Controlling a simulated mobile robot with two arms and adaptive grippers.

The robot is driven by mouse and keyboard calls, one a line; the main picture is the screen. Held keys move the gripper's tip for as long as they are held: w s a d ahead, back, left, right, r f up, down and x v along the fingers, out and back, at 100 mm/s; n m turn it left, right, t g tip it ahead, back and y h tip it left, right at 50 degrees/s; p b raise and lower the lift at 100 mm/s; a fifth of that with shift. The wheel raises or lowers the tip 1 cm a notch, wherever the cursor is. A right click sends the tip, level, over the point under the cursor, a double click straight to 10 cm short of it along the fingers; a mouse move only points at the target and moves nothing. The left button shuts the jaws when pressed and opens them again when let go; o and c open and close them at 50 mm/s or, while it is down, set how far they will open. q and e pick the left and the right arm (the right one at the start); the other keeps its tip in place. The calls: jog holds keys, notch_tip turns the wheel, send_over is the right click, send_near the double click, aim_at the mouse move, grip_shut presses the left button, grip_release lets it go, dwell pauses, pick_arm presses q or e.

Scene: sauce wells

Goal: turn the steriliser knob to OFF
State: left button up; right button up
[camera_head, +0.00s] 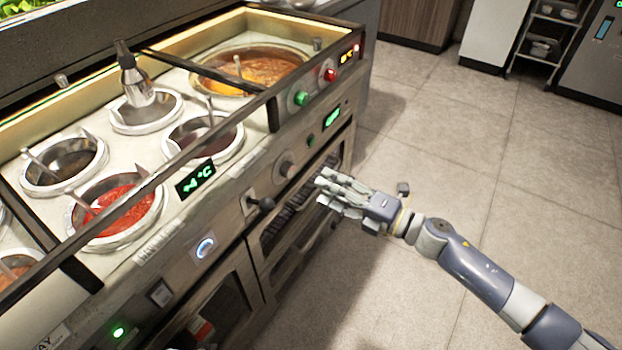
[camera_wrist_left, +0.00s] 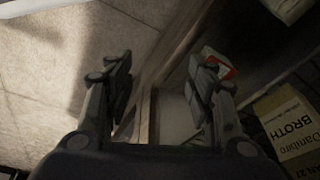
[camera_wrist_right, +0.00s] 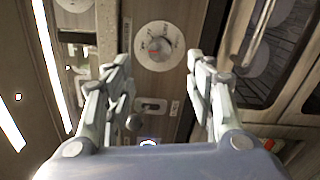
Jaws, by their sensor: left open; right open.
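A round grey knob (camera_head: 285,169) sits on the sloping front panel of the sauce counter. In the right wrist view the knob lies just beyond and between my right fingertips (camera_wrist_right: 159,62). My left gripper (camera_wrist_left: 162,68) is open and empty, facing the floor and a cabinet edge; the head view does not show it.
A black-handled lever (camera_head: 264,204) juts out below left of the knob. A green button (camera_head: 301,98) and red button (camera_head: 330,74) sit farther along. A BROTH box (camera_wrist_left: 287,122) shows in the left wrist view. The tiled floor (camera_head: 440,130) right of the counter is clear.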

jog(key=shift+v, duration=1.45)
